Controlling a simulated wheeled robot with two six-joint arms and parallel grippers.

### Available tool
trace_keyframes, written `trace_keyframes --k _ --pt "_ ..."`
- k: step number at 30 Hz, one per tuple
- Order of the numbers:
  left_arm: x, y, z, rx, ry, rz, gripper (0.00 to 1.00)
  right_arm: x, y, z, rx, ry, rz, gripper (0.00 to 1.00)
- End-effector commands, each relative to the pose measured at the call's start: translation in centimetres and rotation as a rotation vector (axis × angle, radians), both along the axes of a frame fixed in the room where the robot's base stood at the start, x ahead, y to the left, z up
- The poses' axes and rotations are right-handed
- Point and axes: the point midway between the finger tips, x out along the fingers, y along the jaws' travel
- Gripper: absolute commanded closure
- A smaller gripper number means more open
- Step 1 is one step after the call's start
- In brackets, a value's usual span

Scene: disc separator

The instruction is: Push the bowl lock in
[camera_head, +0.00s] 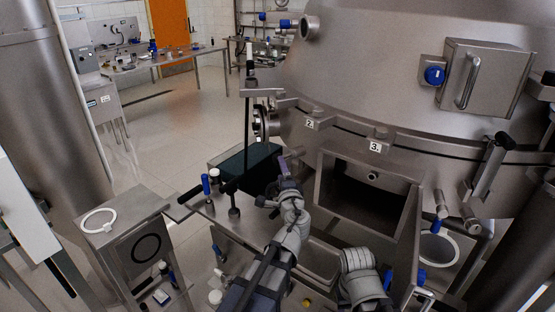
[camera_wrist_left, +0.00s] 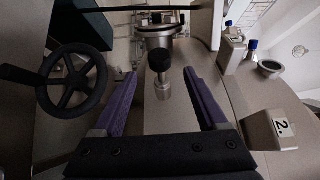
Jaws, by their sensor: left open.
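A black ball-headed knob on a short silver pin (camera_wrist_left: 163,88), which looks like the bowl lock, stands out from the metal machine in the left wrist view. My left gripper (camera_wrist_left: 160,74) is open, with its two purple fingers on either side of the knob. I cannot tell whether they touch it. In the head view my left gripper (camera_head: 287,165) is at the machine's lower side, left of the label "2." (camera_head: 310,124). The knob is not clear there. My right gripper is not in view.
A black handwheel (camera_wrist_left: 76,80) is left of the fingers in the wrist view. A dark green box (camera_head: 248,166) stands beside my left gripper in the head view. An open metal chute (camera_head: 372,172) is to its right. Open floor (camera_head: 190,120) lies at the back left.

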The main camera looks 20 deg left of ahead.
Motion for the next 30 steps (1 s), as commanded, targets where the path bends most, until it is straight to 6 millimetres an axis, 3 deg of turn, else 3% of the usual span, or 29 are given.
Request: trace_keyframes --k 8,21,30 --pt "1.5 0.7 0.0 -0.002 0.000 0.003 0.25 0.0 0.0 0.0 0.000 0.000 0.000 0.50" --pt "6.9 3.3 0.0 -0.004 0.001 0.004 0.25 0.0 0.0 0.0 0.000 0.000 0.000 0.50" --pt "7.0 3.4 0.0 -0.004 0.001 0.003 0.26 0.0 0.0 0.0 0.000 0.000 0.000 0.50"
